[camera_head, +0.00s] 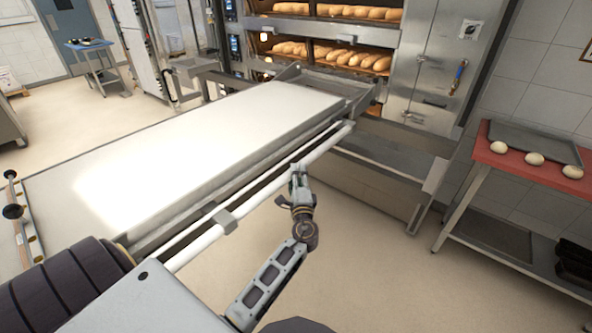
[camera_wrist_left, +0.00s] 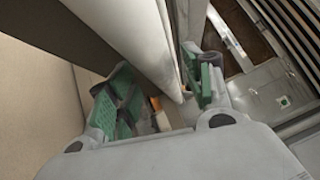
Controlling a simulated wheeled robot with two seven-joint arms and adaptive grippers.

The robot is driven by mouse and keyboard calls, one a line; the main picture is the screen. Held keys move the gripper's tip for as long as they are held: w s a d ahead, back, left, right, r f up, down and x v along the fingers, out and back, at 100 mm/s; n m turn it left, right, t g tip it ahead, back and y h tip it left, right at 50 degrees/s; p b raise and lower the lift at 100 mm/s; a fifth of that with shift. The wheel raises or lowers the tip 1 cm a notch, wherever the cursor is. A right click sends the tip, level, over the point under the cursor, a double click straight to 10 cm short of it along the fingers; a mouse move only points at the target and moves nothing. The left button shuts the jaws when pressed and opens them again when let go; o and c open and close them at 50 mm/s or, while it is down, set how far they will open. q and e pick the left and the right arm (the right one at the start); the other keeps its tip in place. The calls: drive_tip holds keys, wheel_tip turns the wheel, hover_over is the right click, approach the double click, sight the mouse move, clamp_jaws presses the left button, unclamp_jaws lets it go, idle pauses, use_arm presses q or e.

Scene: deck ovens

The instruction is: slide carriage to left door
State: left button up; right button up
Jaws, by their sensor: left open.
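The loader carriage (camera_head: 200,140) is a long flat bed with a white top, running from the lower left towards the deck oven (camera_head: 340,40). A white bar (camera_head: 270,180) runs along its near side, held by a grey bracket (camera_head: 225,220). My left gripper (camera_head: 298,172) is at this bar, near its far half. In the left wrist view my gripper (camera_wrist_left: 160,85) is open, with green-padded fingers on either side of the white bar (camera_wrist_left: 140,45); contact cannot be told. Loaves (camera_head: 330,52) show in the oven's openings. My right gripper is not in view.
A red-topped table (camera_head: 520,165) with a grey tray (camera_head: 535,140) and dough balls (camera_head: 534,158) stands at the right. A blue-topped trolley (camera_head: 90,45) stands at the back left. Open floor (camera_head: 370,245) lies between the carriage and the red table.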

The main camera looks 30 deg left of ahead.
use_arm(q)
drive_tip(key=shift+w+a+r, duration=0.15)
drive_tip(key=shift+w+a, duration=0.2)
drive_tip(key=shift+w, duration=0.05)
drive_tip(key=shift+x, duration=0.8)
drive_tip(key=shift+w+a, duration=0.1)
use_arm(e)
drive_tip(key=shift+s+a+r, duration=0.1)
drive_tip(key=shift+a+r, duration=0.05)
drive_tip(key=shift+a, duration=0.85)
use_arm(q)
drive_tip(key=shift+c, duration=0.2)
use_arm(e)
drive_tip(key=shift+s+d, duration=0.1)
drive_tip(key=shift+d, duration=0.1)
use_arm(q)
clamp_jaws()
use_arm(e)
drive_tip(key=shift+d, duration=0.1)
